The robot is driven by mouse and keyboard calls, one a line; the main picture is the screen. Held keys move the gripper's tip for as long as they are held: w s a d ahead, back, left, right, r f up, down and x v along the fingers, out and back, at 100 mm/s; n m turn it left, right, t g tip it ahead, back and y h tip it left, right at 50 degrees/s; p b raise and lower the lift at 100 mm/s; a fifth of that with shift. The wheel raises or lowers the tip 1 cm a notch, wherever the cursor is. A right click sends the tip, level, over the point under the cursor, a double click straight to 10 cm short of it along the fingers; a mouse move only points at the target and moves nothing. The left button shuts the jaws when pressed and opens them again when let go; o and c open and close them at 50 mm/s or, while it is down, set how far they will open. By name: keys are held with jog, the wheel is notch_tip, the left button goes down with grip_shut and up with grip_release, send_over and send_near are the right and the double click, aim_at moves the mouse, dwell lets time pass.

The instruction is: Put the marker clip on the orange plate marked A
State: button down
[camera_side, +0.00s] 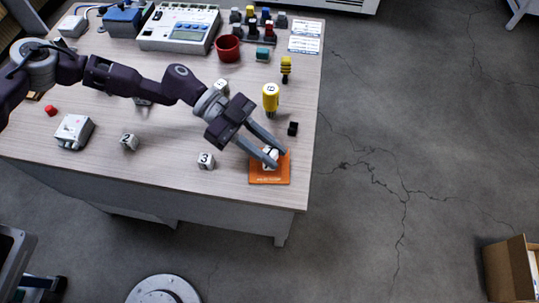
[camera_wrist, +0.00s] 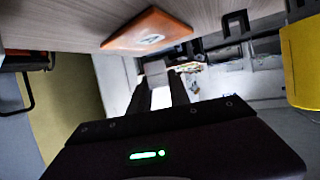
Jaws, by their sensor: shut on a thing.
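The orange plate (camera_side: 284,177) lies flat near the table's front right corner; it also shows in the wrist view (camera_wrist: 120,43) with a white mark on it. My gripper (camera_side: 274,158) is over the plate, its fingers shut on a small whitish block (camera_side: 268,154). The block shows pale grey between my fingertips in the wrist view (camera_wrist: 155,66). Whether it touches the plate is unclear. A small black piece (camera_side: 293,128) stands just behind the plate; it looks clip-like in the wrist view (camera_wrist: 235,23). I cannot tell which piece is the marker clip.
A yellow-handled tool (camera_side: 270,97) stands upright behind the plate. White numbered cubes, 3 (camera_side: 206,161) and 2 (camera_side: 129,142), sit to the left. A red cup (camera_side: 228,48) and a grey instrument (camera_side: 179,28) are at the back. The table's right edge is close.

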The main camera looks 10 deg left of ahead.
jog(key=shift+f, duration=1.35)
jog(key=c, duration=1.2)
grip_release()
jog(key=shift+f, duration=0.15)
